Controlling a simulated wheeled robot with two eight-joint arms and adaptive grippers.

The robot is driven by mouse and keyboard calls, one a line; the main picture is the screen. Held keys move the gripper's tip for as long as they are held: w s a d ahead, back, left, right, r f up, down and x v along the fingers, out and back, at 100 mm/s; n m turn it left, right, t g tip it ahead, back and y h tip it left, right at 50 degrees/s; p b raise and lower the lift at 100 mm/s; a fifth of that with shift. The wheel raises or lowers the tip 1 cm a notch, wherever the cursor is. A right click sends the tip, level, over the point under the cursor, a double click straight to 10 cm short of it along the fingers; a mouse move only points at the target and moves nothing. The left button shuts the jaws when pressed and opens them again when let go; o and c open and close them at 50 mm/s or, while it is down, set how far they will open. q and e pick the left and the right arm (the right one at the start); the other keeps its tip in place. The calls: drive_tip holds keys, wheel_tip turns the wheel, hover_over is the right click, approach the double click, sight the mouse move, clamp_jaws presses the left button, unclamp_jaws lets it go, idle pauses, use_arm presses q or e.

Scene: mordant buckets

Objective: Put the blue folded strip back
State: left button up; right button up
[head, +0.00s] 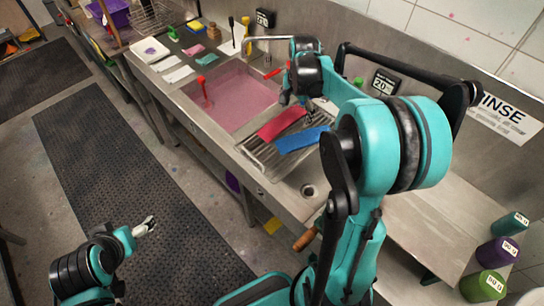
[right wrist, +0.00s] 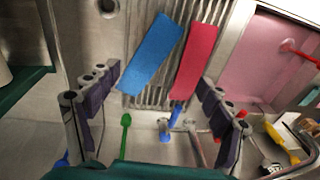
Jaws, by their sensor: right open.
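The blue folded strip (head: 301,139) lies flat on the ribbed metal drainboard (head: 262,153), beside a red strip (head: 282,123). In the right wrist view the blue strip (right wrist: 153,54) lies left of the red strip (right wrist: 195,60), with a narrow gap between them. My right gripper (head: 305,110) is above the back of the drainboard, partly hidden by its own arm. In the right wrist view its fingers (right wrist: 160,82) are spread wide with nothing between them. My left gripper (head: 146,226) hangs over the floor at lower left, far from the strips; its jaw opening is too small to judge.
A basin of pink liquid (head: 232,96) adjoins the drainboard, with a red-handled tool (head: 204,91) in it. A faucet (head: 268,38) and wall stand behind. Several labelled cups, including a purple one (head: 497,252), stand at right. Small swatches (head: 178,74) lie left of the basin.

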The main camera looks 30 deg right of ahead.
drive_tip(key=s+a+r+n+t, duration=0.2)
drive_tip(key=s+a+n+t, duration=0.3)
drive_tip(key=s+a+n, duration=1)
drive_tip(key=s+a, duration=0.1)
drive_tip(key=a, duration=0.3)
drive_tip(key=shift+s+a+t+y, duration=0.2)
drive_tip(key=shift+a+t+y, duration=0.1)
drive_tip(key=shift+a+t, duration=0.1)
